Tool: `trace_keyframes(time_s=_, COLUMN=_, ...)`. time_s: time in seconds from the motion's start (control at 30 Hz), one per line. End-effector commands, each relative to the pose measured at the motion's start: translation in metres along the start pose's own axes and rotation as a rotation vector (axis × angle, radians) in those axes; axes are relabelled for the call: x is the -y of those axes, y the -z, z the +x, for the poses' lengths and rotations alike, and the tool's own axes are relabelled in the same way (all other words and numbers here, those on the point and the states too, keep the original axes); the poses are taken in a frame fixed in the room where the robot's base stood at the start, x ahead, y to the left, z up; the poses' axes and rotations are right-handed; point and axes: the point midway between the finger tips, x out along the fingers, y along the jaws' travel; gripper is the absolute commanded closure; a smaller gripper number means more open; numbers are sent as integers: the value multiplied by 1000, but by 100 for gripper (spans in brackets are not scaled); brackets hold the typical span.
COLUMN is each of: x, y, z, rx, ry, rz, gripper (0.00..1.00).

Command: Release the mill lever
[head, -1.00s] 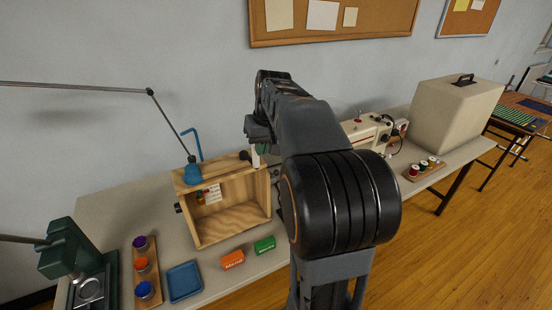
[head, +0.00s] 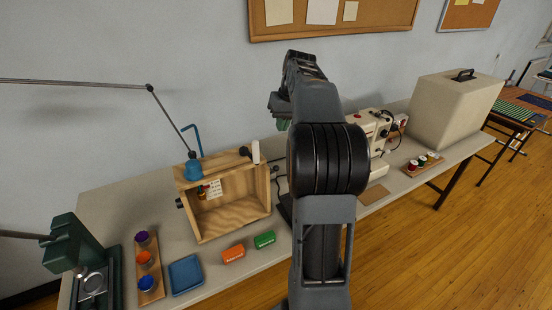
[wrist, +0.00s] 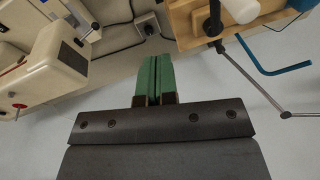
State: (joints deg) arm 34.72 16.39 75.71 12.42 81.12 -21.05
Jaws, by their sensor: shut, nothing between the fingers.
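No part that I can surely call the mill lever shows. A green bench machine (head: 72,242) stands at the lower left in the head view, a grey rod (head: 22,236) running to it from the left edge. A wooden box (head: 232,215), open at the front, has a dark crank-like handle (head: 245,152) and white cylinder (head: 256,151) at its top right corner. In the wrist view the box (wrist: 188,38) is at the upper right. My gripper (wrist: 153,62) has green fingers pressed together, empty. In the head view my gripper (head: 283,124) is above and right of the box, apart from it.
A white sewing machine (head: 380,128) stands right of my arm, with a beige case (head: 455,105) beyond. Paint pots (head: 146,258), a blue tray (head: 187,275), an orange block (head: 233,254) and a green block (head: 264,240) lie in front.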

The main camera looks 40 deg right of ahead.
Motion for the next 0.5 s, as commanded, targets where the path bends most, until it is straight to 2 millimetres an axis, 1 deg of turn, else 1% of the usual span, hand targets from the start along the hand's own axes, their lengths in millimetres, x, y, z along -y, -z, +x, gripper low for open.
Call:
trace_keyframes(time_s=0.3, x=1, y=0, z=58, rx=4, ry=2, rz=-1, gripper=100)
trace_keyframes(time_s=0.5, x=1, y=-1, z=92, rx=3, ry=1, rz=-1, gripper=100)
